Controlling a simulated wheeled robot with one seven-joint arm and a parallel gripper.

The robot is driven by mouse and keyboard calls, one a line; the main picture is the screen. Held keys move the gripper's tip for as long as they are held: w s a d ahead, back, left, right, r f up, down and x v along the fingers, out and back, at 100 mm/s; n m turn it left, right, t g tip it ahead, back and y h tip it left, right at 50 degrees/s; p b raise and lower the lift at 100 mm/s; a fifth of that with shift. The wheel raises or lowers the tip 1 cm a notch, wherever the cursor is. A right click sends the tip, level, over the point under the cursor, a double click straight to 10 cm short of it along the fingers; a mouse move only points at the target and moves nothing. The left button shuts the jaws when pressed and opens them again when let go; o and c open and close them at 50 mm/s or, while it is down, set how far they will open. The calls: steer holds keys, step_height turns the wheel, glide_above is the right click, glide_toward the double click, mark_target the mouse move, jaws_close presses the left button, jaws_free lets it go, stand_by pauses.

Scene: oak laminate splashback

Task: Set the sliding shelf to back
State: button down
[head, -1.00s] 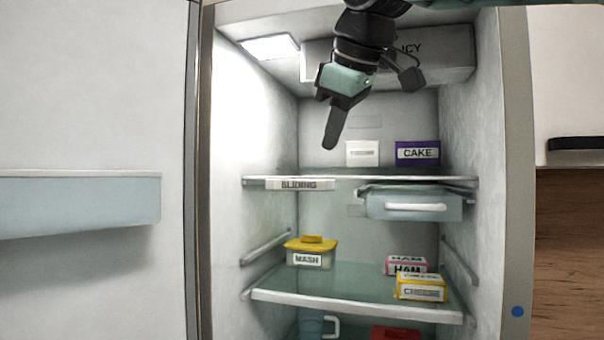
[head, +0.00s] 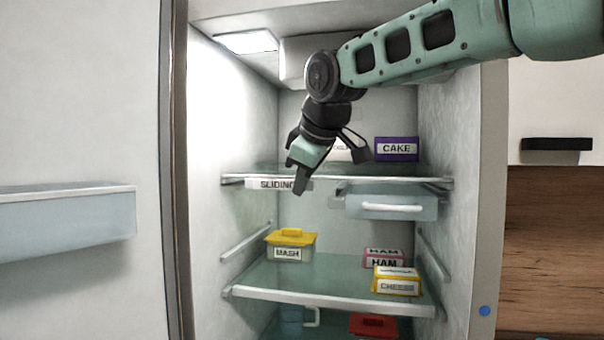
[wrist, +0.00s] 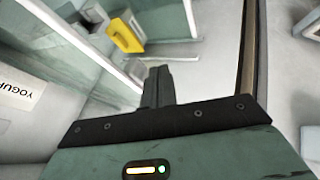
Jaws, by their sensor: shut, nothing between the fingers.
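The sliding shelf (head: 400,180) is the upper glass shelf in the open fridge, with a "SLIDING" label (head: 270,184) on its front edge at the left. My gripper (head: 299,190) is shut and empty, pointing down in front of that edge and covering the right end of the label. Whether it touches the edge I cannot tell. In the wrist view the shut fingers (wrist: 157,86) stand beside a pale shelf edge (wrist: 90,47).
A white box and a purple cake box (head: 396,149) stand on the shelf. A drawer (head: 392,204) hangs below it. The lower shelf (head: 330,299) holds a yellow-lidded mash box (head: 290,245), ham (head: 383,259) and cheese (head: 397,281). The fridge door (head: 80,90) is open at left.

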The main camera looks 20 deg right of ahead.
steer(key=shift+w, duration=0.1)
steer(key=w+d+p, duration=0.1)
steer(key=w, duration=0.1)
steer(key=w+d+p, duration=0.1)
steer(key=w+d, duration=0.2)
steer(key=shift+w+d+r+p, duration=0.15)
steer(key=shift+w+d+p, duration=0.05)
steer(key=shift+w+p, duration=0.2)
steer(key=shift+w+d, duration=0.3)
steer(key=shift+w, duration=0.15)
